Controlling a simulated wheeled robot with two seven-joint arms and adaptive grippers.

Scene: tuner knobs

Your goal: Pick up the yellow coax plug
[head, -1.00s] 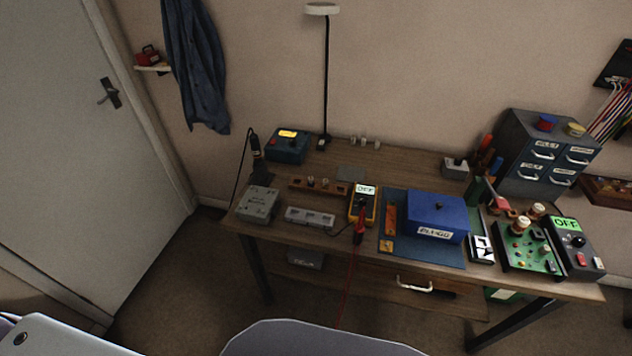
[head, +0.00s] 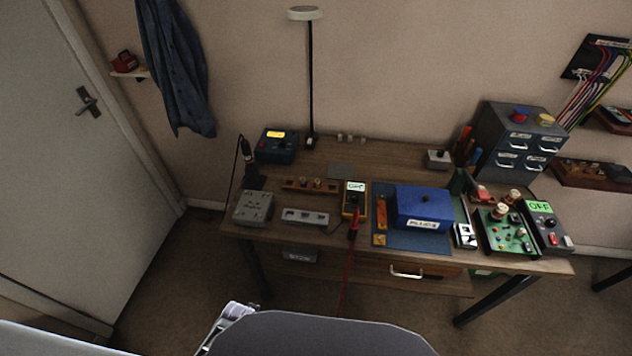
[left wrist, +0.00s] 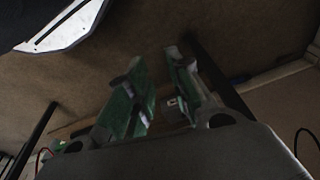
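I cannot pick out a yellow coax plug for certain in either view. A small wooden rack (head: 293,185) near the back left of the bench holds several tiny pale and orange-brown pieces, too small to identify. My left gripper (left wrist: 157,68) shows in the left wrist view with its two green-padded fingers apart and nothing clear between them. It is over the brown floor side, away from the bench top. In the head view only a pale part of my arm shows at the bottom. My right gripper is in neither view.
The wooden bench (head: 345,152) carries a grey box (head: 254,207), a grey slotted block (head: 305,217), a yellow multimeter (head: 354,200), a blue box (head: 422,207) on a blue mat, a green circuit board (head: 506,234) and a drawer cabinet (head: 515,140). A tall lamp (head: 310,80) stands behind.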

